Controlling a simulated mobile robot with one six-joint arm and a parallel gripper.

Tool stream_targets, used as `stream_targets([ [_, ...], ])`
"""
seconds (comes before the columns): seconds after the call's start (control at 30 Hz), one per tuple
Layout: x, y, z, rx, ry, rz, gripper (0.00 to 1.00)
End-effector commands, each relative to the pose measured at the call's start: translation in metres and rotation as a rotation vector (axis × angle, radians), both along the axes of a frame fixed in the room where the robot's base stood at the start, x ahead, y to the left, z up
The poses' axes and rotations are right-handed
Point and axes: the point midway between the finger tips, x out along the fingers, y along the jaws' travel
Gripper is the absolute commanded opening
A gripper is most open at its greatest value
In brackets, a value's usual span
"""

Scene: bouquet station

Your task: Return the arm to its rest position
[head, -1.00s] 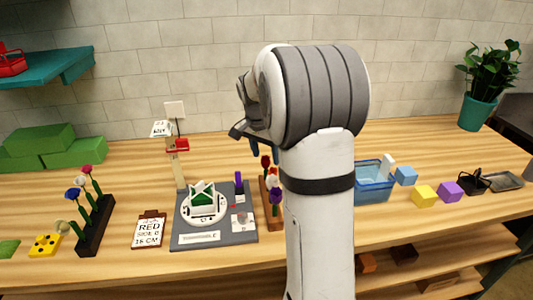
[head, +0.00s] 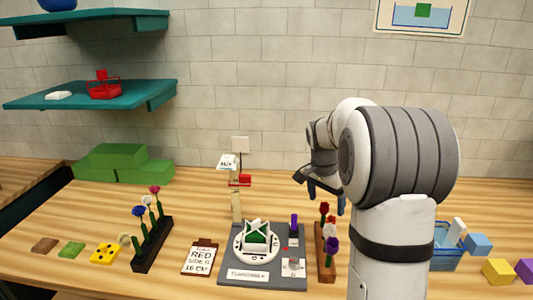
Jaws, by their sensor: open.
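My arm stands at the right of the head view, its white and grey links covering part of the bench. My gripper (head: 326,194) hangs behind the elbow, pointing down above the back of the bench, to the right of the turntable station. Part of the wrist is hidden by the big grey elbow joint.
A grey turntable base (head: 262,282), a clipboard (head: 200,259), a black flower rack (head: 152,246) and a brown flower rack (head: 325,262) stand on the bench. A blue bin (head: 446,262) is partly behind my arm. Green blocks (head: 118,156) lie at the back left. Teal shelves (head: 95,92) hang upper left.

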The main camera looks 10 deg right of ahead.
Motion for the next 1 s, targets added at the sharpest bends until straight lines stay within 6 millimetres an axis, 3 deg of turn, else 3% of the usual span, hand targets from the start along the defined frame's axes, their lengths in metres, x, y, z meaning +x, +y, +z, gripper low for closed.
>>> stream_targets([
  [0.07,-0.002,0.002,0.002,0.000,-0.002,0.007,0.81],
  [0.17,-0.020,0.018,0.014,0.004,-0.011,0.089,0.81],
  [0.47,-0.125,0.090,0.041,0.013,-0.052,0.528,0.81],
  [0.6,-0.179,0.116,0.039,0.006,-0.075,0.737,0.81],
  [0.73,-0.220,0.133,0.030,-0.005,-0.095,0.900,0.81],
  [0.83,-0.241,0.141,0.022,-0.012,-0.106,0.990,0.81],
  [1.0,-0.257,0.145,0.015,-0.020,-0.114,1.059,0.81],
])
